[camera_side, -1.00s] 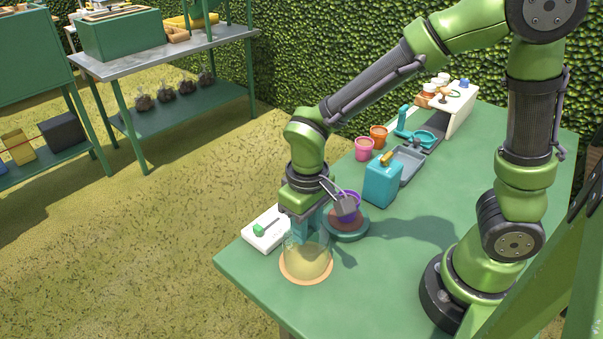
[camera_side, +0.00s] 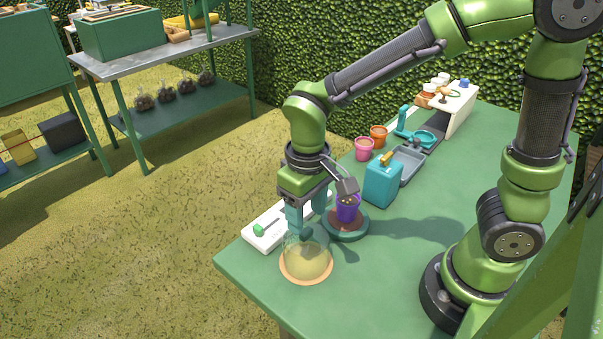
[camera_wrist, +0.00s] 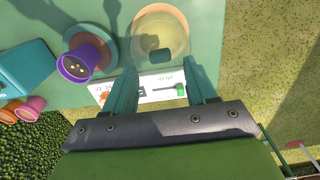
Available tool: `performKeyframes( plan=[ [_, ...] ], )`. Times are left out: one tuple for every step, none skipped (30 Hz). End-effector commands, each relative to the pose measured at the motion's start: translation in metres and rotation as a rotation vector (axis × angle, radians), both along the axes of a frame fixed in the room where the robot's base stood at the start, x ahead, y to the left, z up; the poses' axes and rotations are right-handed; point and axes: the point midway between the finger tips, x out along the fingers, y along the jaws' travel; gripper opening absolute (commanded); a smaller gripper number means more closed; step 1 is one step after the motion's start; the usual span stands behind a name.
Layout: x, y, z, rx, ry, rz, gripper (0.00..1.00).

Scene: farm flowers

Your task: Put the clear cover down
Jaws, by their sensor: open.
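The clear cover (camera_side: 306,259) is a see-through dome standing on a round tan base (camera_side: 307,279) near the table's front left corner. It also shows in the wrist view (camera_wrist: 160,32), with a dark teal knob (camera_wrist: 160,55) on it. My gripper (camera_side: 308,222) points down just above and behind the cover. In the side view the near finger partly overlaps the cover's top.
A purple pot (camera_side: 348,208) stands on a round turntable (camera_side: 345,228) right of my gripper. A white panel with a green slider (camera_side: 262,234) lies behind the cover.

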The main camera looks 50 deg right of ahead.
Motion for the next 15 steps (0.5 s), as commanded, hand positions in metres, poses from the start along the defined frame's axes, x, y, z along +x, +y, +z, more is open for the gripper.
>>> performKeyframes(
  plan=[
    [0.002,0.001,0.014,0.004,-0.008,0.0,0.56],
    [0.001,0.001,0.02,0.003,-0.007,-0.001,0.56],
    [0.001,0.0,0.029,0.003,-0.008,0.0,0.56],
    [0.001,0.0,0.035,0.003,-0.006,0.0,0.56],
    [0.001,0.0,0.042,0.003,-0.006,-0.001,0.56],
    [0.001,0.0,0.049,0.002,-0.006,-0.001,0.56],
    [0.001,0.0,0.055,0.002,-0.005,-0.001,0.56],
    [0.001,0.0,0.059,0.003,-0.005,-0.001,0.56],
    [0.001,0.0,0.065,0.002,-0.004,-0.001,0.56],
    [0.001,0.0,0.069,0.001,-0.004,-0.001,0.56],
    [0.001,0.0,0.072,0.001,-0.004,0.0,0.56],
    [0.001,0.0,0.076,0.001,-0.002,-0.001,0.56],
    [0.0,0.0,0.078,0.001,-0.002,-0.001,0.56],
    [0.0,-0.001,0.08,0.003,-0.003,-0.003,0.56],
    [-0.001,-0.002,0.083,0.008,-0.009,-0.008,0.56]
  ],
)
